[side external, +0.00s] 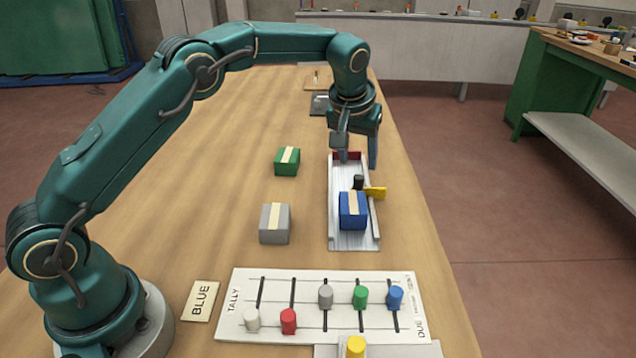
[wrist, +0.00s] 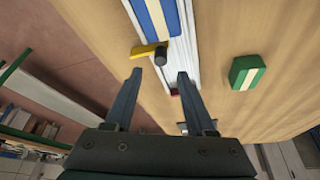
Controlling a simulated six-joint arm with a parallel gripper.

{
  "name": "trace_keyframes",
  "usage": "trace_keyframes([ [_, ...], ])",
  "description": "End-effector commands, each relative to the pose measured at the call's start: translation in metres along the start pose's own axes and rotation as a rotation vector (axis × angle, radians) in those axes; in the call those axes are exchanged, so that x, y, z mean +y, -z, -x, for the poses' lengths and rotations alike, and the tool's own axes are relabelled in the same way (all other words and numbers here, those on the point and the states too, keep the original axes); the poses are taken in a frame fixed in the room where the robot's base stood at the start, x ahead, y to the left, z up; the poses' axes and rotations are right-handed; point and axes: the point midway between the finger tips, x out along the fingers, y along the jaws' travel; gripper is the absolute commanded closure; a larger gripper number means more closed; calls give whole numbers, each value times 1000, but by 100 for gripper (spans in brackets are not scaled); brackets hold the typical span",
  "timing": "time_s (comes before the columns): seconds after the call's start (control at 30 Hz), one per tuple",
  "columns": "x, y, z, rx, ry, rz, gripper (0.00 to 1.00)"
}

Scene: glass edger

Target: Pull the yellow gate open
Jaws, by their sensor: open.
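The yellow gate (side external: 376,193) lies across the white channel (side external: 370,239), its yellow end sticking out past the right wall. A black upright knob (side external: 358,181) stands at its inner end. In the wrist view the yellow gate (wrist: 144,50) and black knob (wrist: 160,58) are just beyond my fingertips. A blue block (side external: 352,212) with a cream stripe sits in the channel on the near side of the gate. My gripper (side external: 357,160) is open and empty above the far part of the channel, its fingers spread, with the knob apart from both fingers.
A green block (side external: 287,162) and a grey block (side external: 275,224) stand on the table left of the channel. A tally board (side external: 235,325) with several coloured pegs and a BLUE card (side external: 201,301) lie in front. A dark red piece (side external: 347,156) is at the channel's far end.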

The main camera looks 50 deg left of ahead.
Motion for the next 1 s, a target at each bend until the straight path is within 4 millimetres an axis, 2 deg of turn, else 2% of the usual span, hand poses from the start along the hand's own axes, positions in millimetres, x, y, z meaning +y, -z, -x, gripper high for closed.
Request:
trace_keyframes([
  [0.1, 0, 8, 18, 5, -3, 1, 45],
  [0.4, 0, 16, 38, 4, 4, -9, 45],
  [0.77, -27, 9, 25, 56, 228, -459, 45],
  [0.87, -35, 8, 24, 69, 308, -636, 45],
  [1.0, -45, 9, 24, 79, 446, -965, 45],
])
